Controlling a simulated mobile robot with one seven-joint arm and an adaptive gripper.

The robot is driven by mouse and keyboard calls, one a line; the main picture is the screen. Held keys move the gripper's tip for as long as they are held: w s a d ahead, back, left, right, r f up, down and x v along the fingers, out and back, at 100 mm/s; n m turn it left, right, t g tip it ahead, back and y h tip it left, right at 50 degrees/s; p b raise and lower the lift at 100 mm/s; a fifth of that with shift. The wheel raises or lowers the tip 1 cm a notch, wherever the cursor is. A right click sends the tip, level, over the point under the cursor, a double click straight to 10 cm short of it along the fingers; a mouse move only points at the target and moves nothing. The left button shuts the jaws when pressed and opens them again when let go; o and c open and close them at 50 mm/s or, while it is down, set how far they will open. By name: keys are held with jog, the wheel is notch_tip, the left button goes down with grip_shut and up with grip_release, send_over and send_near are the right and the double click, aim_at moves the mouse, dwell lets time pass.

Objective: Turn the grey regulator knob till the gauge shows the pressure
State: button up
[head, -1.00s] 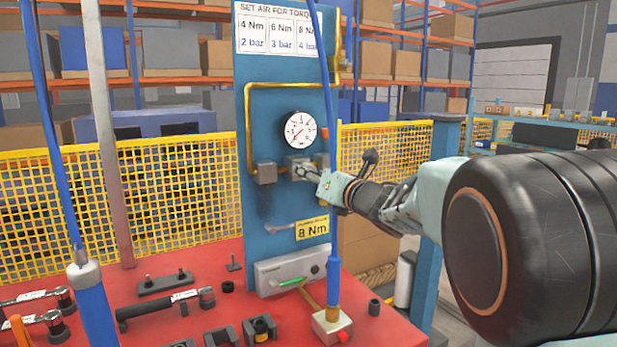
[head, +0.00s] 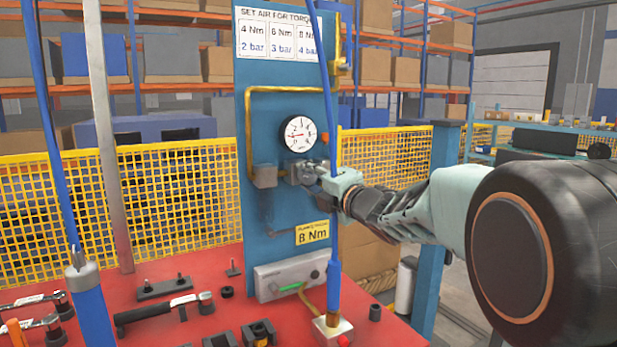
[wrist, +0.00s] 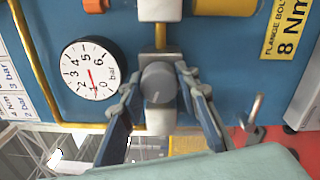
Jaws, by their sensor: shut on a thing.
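The grey regulator knob (wrist: 158,82) sits on the regulator body on the blue panel (head: 287,90), below the gauge in the head view. My gripper (wrist: 157,86) has one finger on each side of the knob and is shut on it. In the head view my gripper (head: 318,170) reaches the regulator from the right and partly hides the knob. The round white gauge (head: 300,133) has a black rim; it also shows in the wrist view (wrist: 88,68). Its red needle points near 1 bar, between 0 and 2.
The chart (head: 279,33) pairs 4 Nm with 2 bar, 6 Nm with 3 bar; its right column is partly hidden by a blue hose (head: 326,75). A yellow label (head: 312,232) reads 8 Nm. Torque wrenches (head: 165,310) lie on the red bench (head: 215,262).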

jog(key=m+p, duration=0.1)
jog(key=m, duration=0.2)
jog(key=shift+r+m, duration=0.1)
jog(key=shift+m, duration=0.3)
jog(key=m+p, duration=0.1)
jog(key=m, duration=0.2)
jog(key=shift+m, duration=0.4)
jog(key=m+p, duration=0.3)
jog(key=m, duration=0.3)
jog(key=shift+r+m+h+p, duration=0.1)
jog(key=shift+m+h+p, duration=0.2)
jog(key=shift+p, duration=0.05)
jog(key=m+p, duration=0.2)
jog(key=m, duration=0.2)
jog(key=shift+p, duration=0.35)
jog(key=m+p, duration=0.2)
jog(key=m, duration=0.2)
jog(key=shift+m, duration=0.3)
jog(key=shift+p, duration=0.3)
jog(key=o, duration=1.2)
jog(key=shift+c, duration=0.2)
